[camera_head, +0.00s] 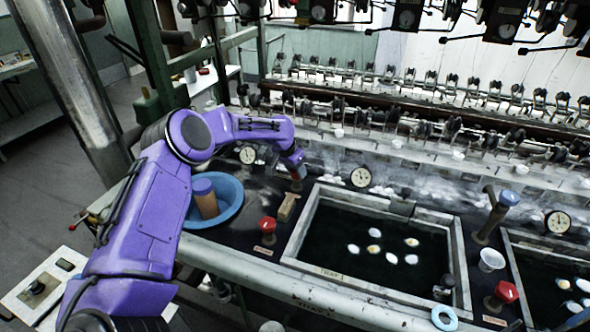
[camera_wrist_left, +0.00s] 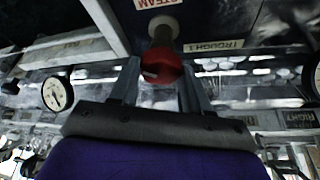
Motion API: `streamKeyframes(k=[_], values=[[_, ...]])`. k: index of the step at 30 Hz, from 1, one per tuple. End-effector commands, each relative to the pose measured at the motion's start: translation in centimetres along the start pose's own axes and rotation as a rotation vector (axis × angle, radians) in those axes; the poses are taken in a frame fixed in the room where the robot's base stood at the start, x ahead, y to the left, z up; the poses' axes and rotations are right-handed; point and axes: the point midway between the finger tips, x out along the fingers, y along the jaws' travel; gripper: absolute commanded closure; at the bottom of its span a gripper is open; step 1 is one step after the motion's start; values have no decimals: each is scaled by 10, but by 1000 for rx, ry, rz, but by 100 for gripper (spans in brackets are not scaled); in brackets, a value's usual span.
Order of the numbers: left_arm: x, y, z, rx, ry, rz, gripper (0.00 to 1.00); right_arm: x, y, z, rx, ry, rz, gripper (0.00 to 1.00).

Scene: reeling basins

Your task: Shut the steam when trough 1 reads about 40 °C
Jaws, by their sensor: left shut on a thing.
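My left gripper (camera_head: 298,174) reaches behind the back left corner of the first trough (camera_head: 293,246). In the left wrist view its two fingers (camera_wrist_left: 160,85) stand either side of a red valve knob (camera_wrist_left: 162,66), shut on it. Labels reading STEAM (camera_wrist_left: 157,3) and TROUGH 1 (camera_wrist_left: 213,45) are by this knob. A round white dial (camera_head: 361,176) stands behind the trough, and another (camera_head: 247,154) is to its left. A dial also shows in the left wrist view (camera_wrist_left: 56,94). Their readings are too small to tell. My right gripper is not in view.
Another red knob (camera_head: 266,226) stands left of the trough, and one (camera_head: 505,292) to its right. White cocoons (camera_head: 374,249) float in the dark water. A blue-topped pipe (camera_head: 508,199) rises between the troughs.

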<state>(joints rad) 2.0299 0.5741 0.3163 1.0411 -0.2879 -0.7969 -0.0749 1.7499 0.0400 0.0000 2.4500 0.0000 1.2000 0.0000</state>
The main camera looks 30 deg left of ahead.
Motion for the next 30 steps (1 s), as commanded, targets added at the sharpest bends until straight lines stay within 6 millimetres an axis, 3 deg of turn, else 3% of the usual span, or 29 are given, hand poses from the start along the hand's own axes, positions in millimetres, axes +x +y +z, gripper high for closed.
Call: streamKeyframes(k=[12, 27, 28, 30], values=[[0, -1, -1, 161, 3, 66, 83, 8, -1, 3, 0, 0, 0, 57], [0, -1, -1, 180, 3, 73, 83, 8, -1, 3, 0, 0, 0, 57], [0, -1, -1, 180, 3, 73, 46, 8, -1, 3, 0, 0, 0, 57], [0, -1, -1, 180, 2, 73, 27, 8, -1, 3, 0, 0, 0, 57]])
